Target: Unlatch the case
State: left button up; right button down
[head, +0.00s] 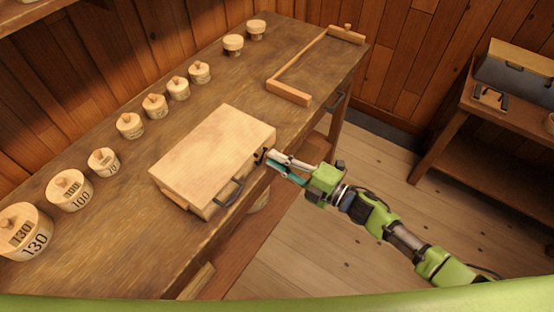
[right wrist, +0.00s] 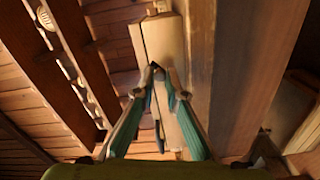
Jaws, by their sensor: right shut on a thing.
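The closed pale wooden case (head: 215,150) lies on the workbench, near its front edge. Its dark handle (head: 230,193) is on the side facing the front. My right gripper (head: 267,160) reaches in from the right to the case's front side, near the right corner. Its fingers are shut on a small dark latch (head: 259,155), which the fingertips partly hide. In the right wrist view the fingertips (right wrist: 157,70) meet at the pale case side (right wrist: 168,42), beside its lid seam. The lid looks down. My left gripper is not in view.
A row of round wooden weights (head: 130,125) runs along the back of the workbench (head: 130,235). A wooden frame piece (head: 290,94) lies beyond the case. A second table (head: 465,115) with a grey box stands at right. Floor lies between the tables.

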jog(key=shift+f+m, duration=0.25)
jog(key=shift+m, duration=0.55)
jog(key=c, duration=2)
grip_release()
jog(key=shift+c, duration=0.2)
jog(key=shift+d, duration=0.1)
jog(key=v, duration=1.2)
